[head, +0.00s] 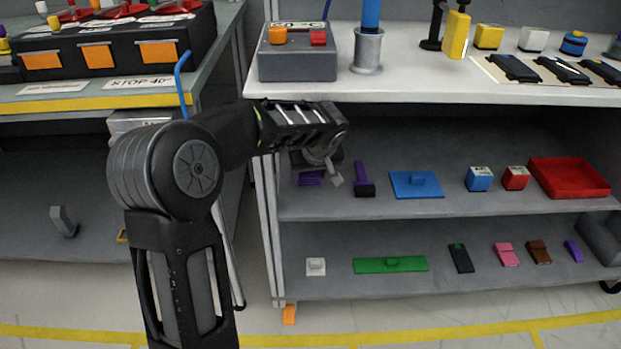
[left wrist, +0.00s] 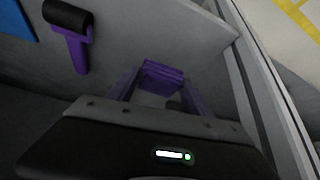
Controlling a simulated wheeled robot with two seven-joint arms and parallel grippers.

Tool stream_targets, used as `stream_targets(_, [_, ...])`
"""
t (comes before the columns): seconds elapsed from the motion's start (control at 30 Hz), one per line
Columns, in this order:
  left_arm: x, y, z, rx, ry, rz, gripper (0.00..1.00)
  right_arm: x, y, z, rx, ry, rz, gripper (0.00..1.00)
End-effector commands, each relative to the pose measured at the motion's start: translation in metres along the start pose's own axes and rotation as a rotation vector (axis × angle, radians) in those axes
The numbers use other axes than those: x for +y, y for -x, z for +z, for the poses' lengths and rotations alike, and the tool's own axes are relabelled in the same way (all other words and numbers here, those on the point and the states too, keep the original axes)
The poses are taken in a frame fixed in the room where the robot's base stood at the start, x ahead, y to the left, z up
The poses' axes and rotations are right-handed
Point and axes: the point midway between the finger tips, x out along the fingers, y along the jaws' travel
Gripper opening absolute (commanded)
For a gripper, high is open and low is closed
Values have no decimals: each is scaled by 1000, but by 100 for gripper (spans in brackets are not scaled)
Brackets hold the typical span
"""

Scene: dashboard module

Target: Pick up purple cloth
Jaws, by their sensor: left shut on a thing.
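The purple cloth (head: 309,179) is a small folded piece at the left end of the middle shelf (head: 450,205). In the left wrist view the cloth (left wrist: 161,76) lies at the tips of my left gripper (left wrist: 160,88), between its two fingers. My left gripper (head: 322,178) reaches in from the left, under the upper worktop, and is shut on the cloth. In the head view the gripper partly hides the cloth. I cannot tell whether the cloth still touches the shelf. My right gripper is not in view.
The upper worktop (head: 420,88) hangs above my gripper. A shelf post (head: 268,225) is at the left.

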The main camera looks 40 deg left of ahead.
Motion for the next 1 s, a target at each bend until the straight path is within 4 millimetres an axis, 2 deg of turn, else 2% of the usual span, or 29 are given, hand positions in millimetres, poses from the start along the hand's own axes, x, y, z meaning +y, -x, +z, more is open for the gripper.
stream_targets(0.17, [1,21,37,-1,-5,3,20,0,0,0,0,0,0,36])
stream_targets(0.4, [1,57,101,0,-6,3,20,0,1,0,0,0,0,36])
stream_targets(0.6, [0,78,139,-1,-4,2,20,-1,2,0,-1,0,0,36])
stream_targets(0.8, [0,87,155,-2,-1,1,20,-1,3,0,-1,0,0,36])
stream_targets(1.0, [0,88,157,-2,-1,0,20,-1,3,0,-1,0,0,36])
